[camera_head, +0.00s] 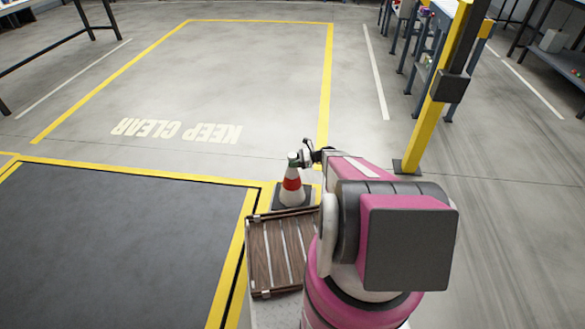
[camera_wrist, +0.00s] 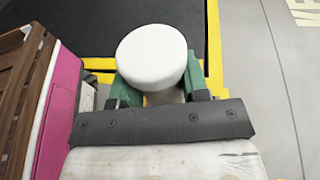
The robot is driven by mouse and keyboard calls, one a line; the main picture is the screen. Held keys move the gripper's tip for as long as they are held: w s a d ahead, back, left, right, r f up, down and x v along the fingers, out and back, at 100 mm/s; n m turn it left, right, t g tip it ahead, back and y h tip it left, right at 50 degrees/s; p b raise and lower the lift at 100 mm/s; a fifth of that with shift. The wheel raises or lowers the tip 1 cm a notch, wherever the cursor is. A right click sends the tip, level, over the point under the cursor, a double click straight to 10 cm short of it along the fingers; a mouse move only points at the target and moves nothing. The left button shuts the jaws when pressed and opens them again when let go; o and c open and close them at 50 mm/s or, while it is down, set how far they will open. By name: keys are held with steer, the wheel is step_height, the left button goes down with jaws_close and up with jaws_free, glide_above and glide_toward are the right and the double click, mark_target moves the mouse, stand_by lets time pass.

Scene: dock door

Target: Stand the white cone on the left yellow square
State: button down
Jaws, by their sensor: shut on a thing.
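The white cone (camera_head: 291,198), with a red band and a dark square base, stands upright just beyond the slatted wooden crate in the head view. My gripper (camera_head: 299,159) is at its top. In the wrist view the cone's round white top (camera_wrist: 152,55) sits between the green fingers of my gripper (camera_wrist: 158,82), which are shut on it. I cannot tell whether the base touches the floor. No separate left yellow square can be made out; the yellow marks in view are long floor lines.
The slatted wooden crate (camera_head: 277,254) is close in front of the cone. A dark floor plate (camera_head: 115,240) with a yellow border lies left. Beyond is a clear yellow-outlined KEEP CLEAR area (camera_head: 230,75). A yellow post (camera_head: 430,110) stands right, with racks behind.

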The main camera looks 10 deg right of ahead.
mark_target(292, 178)
steer(key=shift+f, duration=1.9)
steer(key=shift+f, duration=0.2)
steer(key=c, duration=0.6)
jaws_free()
steer(key=shift+r, duration=0.1)
